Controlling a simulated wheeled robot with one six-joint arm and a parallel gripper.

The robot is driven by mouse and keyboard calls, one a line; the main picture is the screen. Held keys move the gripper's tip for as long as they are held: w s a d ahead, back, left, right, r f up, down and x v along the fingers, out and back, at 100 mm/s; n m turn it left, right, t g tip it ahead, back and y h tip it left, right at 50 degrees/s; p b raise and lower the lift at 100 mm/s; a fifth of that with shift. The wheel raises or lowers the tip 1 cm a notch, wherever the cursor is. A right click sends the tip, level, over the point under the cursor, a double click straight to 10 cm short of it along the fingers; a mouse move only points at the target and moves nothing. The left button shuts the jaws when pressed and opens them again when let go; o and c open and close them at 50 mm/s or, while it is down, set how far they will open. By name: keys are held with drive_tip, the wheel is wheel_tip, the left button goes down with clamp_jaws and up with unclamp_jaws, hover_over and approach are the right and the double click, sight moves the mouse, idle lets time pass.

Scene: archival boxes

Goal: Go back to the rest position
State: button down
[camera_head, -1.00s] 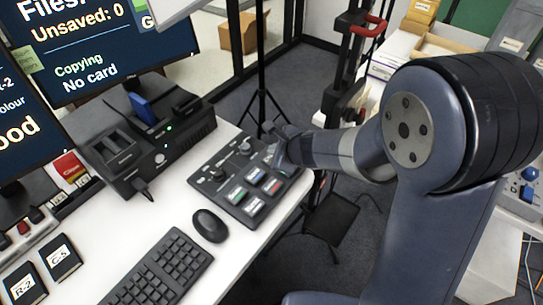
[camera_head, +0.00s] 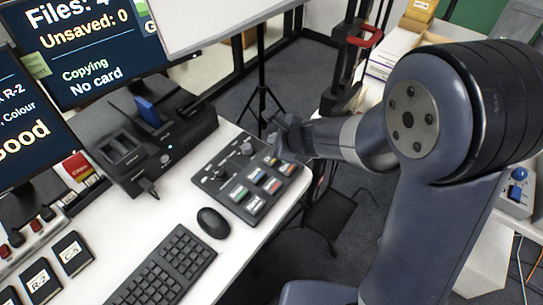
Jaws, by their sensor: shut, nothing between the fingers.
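My gripper (camera_head: 278,138) is at the far right corner of the black control panel (camera_head: 245,177), seen from behind along my arm. Its fingers are small and dark here, and nothing shows held between them. I cannot tell whether it touches the panel or hovers just above it. The panel has knobs and several coloured buttons, and its far right corner is partly hidden by my gripper.
A keyboard (camera_head: 166,268) and a mouse (camera_head: 212,222) lie on the white desk (camera_head: 130,225). A black card dock (camera_head: 150,150) and monitors (camera_head: 90,50) stand behind. A tripod (camera_head: 261,90) stands beyond the desk. Open floor (camera_head: 275,255) lies right of the desk.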

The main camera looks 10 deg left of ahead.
drive_tip(key=shift+f+b, duration=0.9)
drive_tip(key=shift+f, duration=0.1)
drive_tip(key=shift+p, duration=0.35)
drive_tip(key=shift+f, duration=0.1)
wheel_tip(320, 180, up, 6)
drive_tip(key=p, duration=0.5)
